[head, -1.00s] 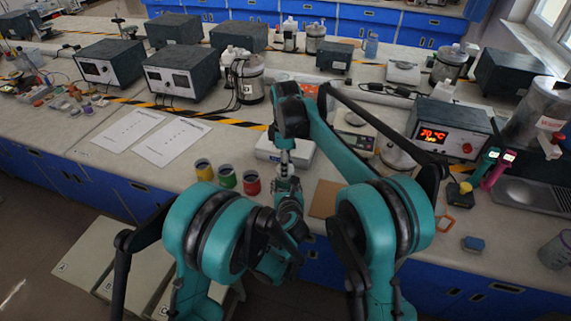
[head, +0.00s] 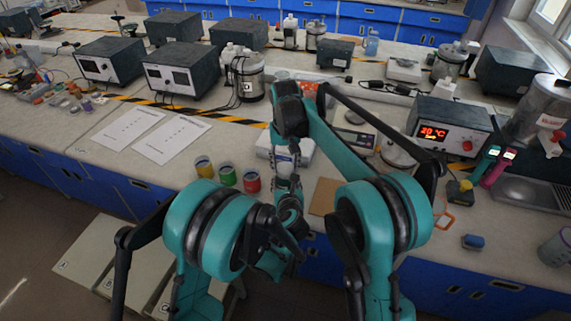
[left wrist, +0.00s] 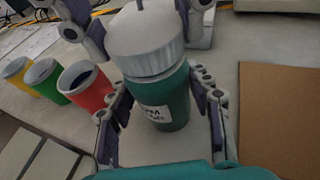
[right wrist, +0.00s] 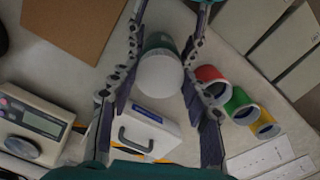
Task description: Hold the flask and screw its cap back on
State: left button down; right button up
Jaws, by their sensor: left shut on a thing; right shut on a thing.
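The flask (left wrist: 162,108) is green with a white label and stands upright in the left wrist view. My left gripper (left wrist: 163,112) is shut on its body, one finger on each side. The white ribbed cap (left wrist: 147,42) sits at the flask's mouth; I cannot tell whether it is seated. My right gripper (right wrist: 162,80) is shut on the cap, which shows from above between its fingers in the right wrist view (right wrist: 159,73). In the head view my right gripper (head: 287,158) is at the bench's front part, and my arms hide most of the flask.
Red (head: 251,182), green (head: 227,175) and yellow (head: 204,167) cups stand left of the grippers. A brown mat (head: 325,195) lies to the right. A white case with a handle (right wrist: 147,136) and a scale (right wrist: 35,122) are close by. Papers (head: 170,141) lie at left.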

jog(key=m, duration=0.7)
jog(key=shift+m, duration=0.3)
jog(key=m, duration=0.6)
jog(key=shift+m, duration=0.4)
jog(key=m, duration=0.7)
jog(key=shift+w, duration=0.1)
jog(key=m, duration=0.5)
jog(key=shift+m, duration=0.3)
jog(key=o, duration=0.9)
jog(key=shift+c, duration=0.2)
notch_tip(320, 180, up, 12)
